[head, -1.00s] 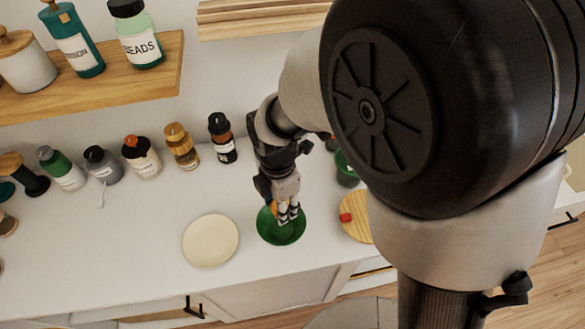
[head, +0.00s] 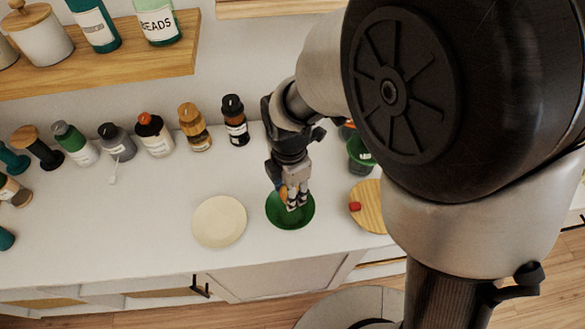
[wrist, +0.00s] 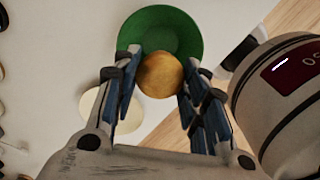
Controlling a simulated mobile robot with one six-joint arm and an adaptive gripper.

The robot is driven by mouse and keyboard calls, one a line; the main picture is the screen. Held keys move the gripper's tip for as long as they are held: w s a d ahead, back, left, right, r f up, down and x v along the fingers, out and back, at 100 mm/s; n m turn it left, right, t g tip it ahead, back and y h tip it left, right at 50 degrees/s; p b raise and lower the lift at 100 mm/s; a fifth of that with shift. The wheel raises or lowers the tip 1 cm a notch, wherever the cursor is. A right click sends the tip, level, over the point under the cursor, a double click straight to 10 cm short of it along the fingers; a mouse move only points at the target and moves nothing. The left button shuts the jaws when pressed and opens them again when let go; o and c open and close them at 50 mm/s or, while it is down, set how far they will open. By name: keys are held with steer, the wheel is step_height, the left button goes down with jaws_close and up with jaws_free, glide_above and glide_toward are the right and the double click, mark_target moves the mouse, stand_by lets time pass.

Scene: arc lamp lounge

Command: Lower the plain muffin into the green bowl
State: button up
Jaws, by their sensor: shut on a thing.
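The plain muffin (wrist: 160,75) is round and golden brown, held between the fingers of my gripper (wrist: 160,84) in the wrist view. In the head view my gripper (head: 292,203) points down over the green bowl (head: 304,217), and only a sliver of the muffin (head: 283,194) shows beside the fingers. The green bowl also shows behind the muffin in the wrist view (wrist: 160,25). The muffin covers part of the bowl's near rim there. I cannot tell how far the muffin is above the bowl's bottom.
A cream plate (head: 219,221) lies left of the bowl. A round wooden board (head: 370,213) with a small red item (head: 355,207) is to the right. A green container (head: 360,155) stands behind it. Several bottles (head: 155,135) line the back of the white counter (head: 120,225).

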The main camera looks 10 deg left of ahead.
steer(key=shift+f+b, duration=1.25)
steer(key=shift+f, duration=1)
steer(key=shift+f, duration=0.1)
steer(key=o, duration=1.1)
